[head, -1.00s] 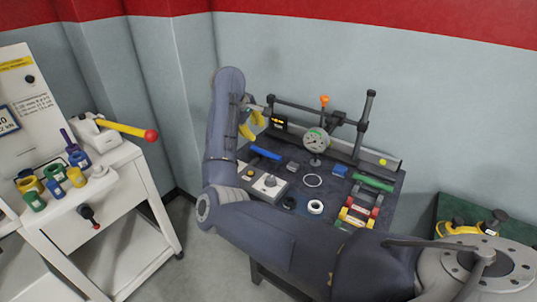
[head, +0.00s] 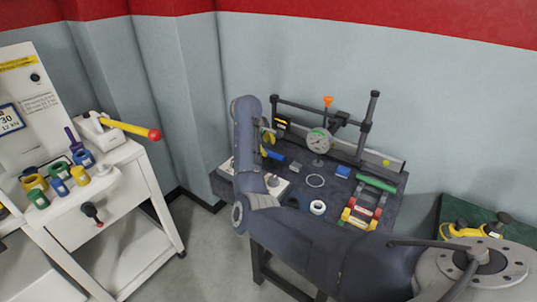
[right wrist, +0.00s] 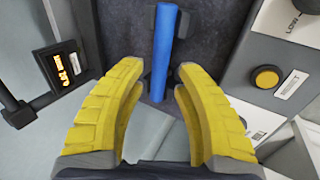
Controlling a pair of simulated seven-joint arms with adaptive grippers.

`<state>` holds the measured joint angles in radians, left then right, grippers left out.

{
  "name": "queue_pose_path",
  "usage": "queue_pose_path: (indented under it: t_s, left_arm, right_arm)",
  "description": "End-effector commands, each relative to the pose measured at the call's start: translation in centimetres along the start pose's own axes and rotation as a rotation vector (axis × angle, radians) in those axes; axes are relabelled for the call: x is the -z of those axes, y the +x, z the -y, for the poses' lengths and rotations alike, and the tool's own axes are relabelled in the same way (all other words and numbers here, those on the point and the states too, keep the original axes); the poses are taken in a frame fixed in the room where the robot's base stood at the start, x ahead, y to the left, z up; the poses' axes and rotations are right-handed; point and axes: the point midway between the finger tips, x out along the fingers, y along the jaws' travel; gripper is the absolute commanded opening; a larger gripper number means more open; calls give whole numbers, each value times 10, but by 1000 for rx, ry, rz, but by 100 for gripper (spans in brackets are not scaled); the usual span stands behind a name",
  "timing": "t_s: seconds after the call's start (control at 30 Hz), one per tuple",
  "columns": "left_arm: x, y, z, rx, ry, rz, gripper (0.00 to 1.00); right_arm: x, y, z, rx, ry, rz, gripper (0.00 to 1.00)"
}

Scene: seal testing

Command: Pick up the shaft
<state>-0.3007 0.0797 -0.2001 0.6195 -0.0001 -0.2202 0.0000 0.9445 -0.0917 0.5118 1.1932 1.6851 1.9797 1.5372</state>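A blue rod (head: 273,155), which looks like the shaft, lies on the dark workbench top (head: 328,168). A longer green rod (head: 375,184) lies farther right. My right gripper (head: 267,142), with yellow fingers, is just above the blue rod's left end, partly hidden by my forearm. In the right wrist view, my right gripper (right wrist: 159,75) is open and empty. The blue rod (right wrist: 163,50) lies ahead, lined up between the fingertips; I cannot tell whether it touches them. My left gripper is not in view.
A dial gauge (head: 319,141) on a metal frame stands behind the rods. A button box (right wrist: 266,78) is close to the right finger, and a small display (right wrist: 62,68) is at left. A white ring (head: 317,207) and a white cart (head: 110,220) also show.

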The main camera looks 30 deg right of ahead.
Motion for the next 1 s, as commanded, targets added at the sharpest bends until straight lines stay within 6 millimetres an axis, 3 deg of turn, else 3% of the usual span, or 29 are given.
queue_pose_path:
  t_s: [0.4, 0.8, 1.0]
  left_arm:
    - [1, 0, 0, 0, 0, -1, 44]
    - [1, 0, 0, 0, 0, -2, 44]
    - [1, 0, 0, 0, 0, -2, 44]
  right_arm:
    - [2, 45, 1, 0, -1, 3, 33]
    - [3, 50, 2, 1, -1, 1, 32]
    - [2, 50, 2, 1, -1, 2, 9]
